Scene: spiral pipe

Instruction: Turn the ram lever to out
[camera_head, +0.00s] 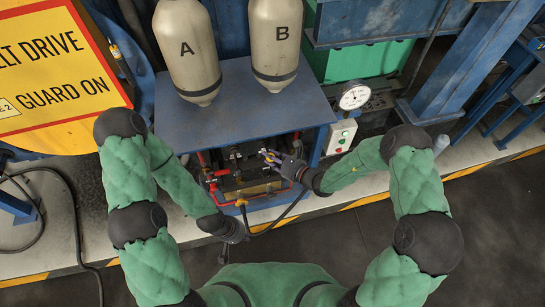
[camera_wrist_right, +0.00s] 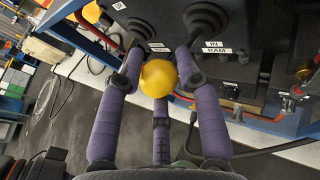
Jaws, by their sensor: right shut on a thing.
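In the right wrist view a yellow ball knob (camera_wrist_right: 158,78) sits between the purple fingers of my right gripper (camera_wrist_right: 160,84), which is shut on it. The knob's shaft is hidden, so I cannot tell which boot it comes from. A black rubber boot (camera_wrist_right: 208,20) on the dark panel stands above a label with IN and RAM (camera_wrist_right: 217,47). In the head view my right gripper (camera_head: 273,158) reaches leftward to the control panel (camera_head: 240,160) under the blue cabinet. My left gripper (camera_head: 232,232) hangs low in front of the panel; its fingers are not clear.
A second black boot (camera_wrist_right: 128,20) and another yellow knob (camera_wrist_right: 92,12) are beside the held one. Two tanks, A (camera_head: 187,50) and B (camera_head: 275,40), stand on the cabinet. A gauge (camera_head: 354,96) and a button box (camera_head: 340,136) are at right. Red pipes frame the panel.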

